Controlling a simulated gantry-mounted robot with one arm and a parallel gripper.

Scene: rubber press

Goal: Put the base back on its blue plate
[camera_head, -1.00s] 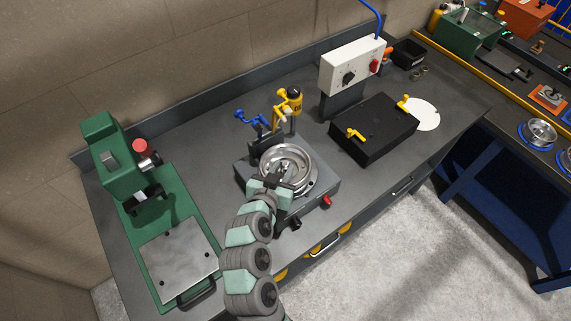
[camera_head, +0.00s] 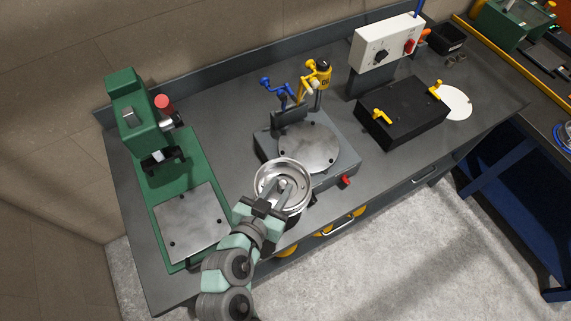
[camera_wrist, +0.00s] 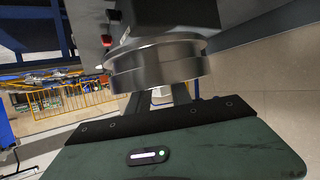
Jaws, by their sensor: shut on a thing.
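The base (camera_head: 262,178) is a round, shiny metal dish with a raised rim. My gripper (camera_head: 284,190) is shut on it near the middle and holds it in front of the grey press fixture, clear of the round steel plate. In the wrist view the base (camera_wrist: 155,66) shows from the side, beyond the dark fingers (camera_wrist: 160,96). A piece of a blue plate (camera_head: 564,134) shows at the far right edge in the head view. Most of it is cut off, so I cannot tell what lies on it.
The grey fixture (camera_head: 348,160) has a bare round steel plate (camera_head: 308,148) and blue and yellow clamps behind it. A green press (camera_head: 185,185) stands at left. A black box (camera_head: 402,115) and white disc (camera_head: 456,102) are at right. The blue-framed bench (camera_head: 500,180) lies beyond.

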